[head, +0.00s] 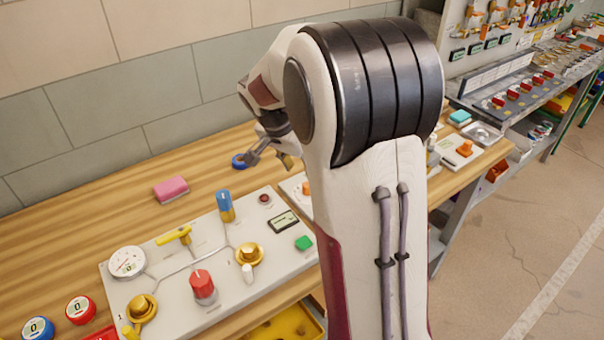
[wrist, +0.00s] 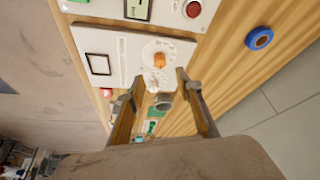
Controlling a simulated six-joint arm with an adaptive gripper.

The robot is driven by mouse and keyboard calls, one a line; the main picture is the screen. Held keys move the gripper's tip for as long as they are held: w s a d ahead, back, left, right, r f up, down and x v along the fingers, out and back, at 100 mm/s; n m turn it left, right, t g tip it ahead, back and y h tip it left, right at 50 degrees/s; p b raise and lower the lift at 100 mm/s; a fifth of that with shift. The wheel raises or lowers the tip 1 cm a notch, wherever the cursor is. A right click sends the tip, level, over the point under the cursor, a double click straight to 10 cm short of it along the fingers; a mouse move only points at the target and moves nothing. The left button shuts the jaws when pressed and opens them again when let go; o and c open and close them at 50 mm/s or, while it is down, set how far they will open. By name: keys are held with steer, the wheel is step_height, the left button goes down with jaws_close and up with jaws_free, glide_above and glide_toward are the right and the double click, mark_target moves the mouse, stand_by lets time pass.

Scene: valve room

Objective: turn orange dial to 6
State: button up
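The orange dial (wrist: 158,61) sits on a round white scale on a white panel (wrist: 112,47) in the wrist view. The scale's numbers are too small to read. In the head view only a bit of the orange dial (head: 306,188) shows beside my arm, which hides most of its panel. My gripper (wrist: 153,88) is open, its fingers apart with the dial beyond the tips in the picture. I see no contact with the dial. In the head view my gripper (head: 269,160) hangs above the wooden bench behind the panels.
A blue ring (head: 239,161) and a pink block (head: 171,190) lie on the bench (head: 120,185). A large panel with a red knob (head: 203,287), blue knob (head: 225,206) and yellow valves stands left of my arm. A grey round-ended part (wrist: 163,101) shows between my fingers.

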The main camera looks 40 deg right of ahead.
steer(key=shift+v, duration=1.35)
steer(key=shift+n, duration=0.3)
steer(key=s+a+r+n+t+y, duration=0.2)
steer(key=s+a+n, duration=0.4)
steer(key=s+a, duration=0.4)
steer(key=s+a+r+n+t+y, duration=0.1)
steer(key=s+a+r+n, duration=0.3)
steer(key=s+a, duration=0.6)
steer(key=shift+s+n+t+y, duration=0.5)
steer(key=shift+s+n, duration=0.9)
steer(key=shift+s, duration=1.2)
steer(key=shift+o, duration=0.2)
steer(key=shift+r, duration=0.1)
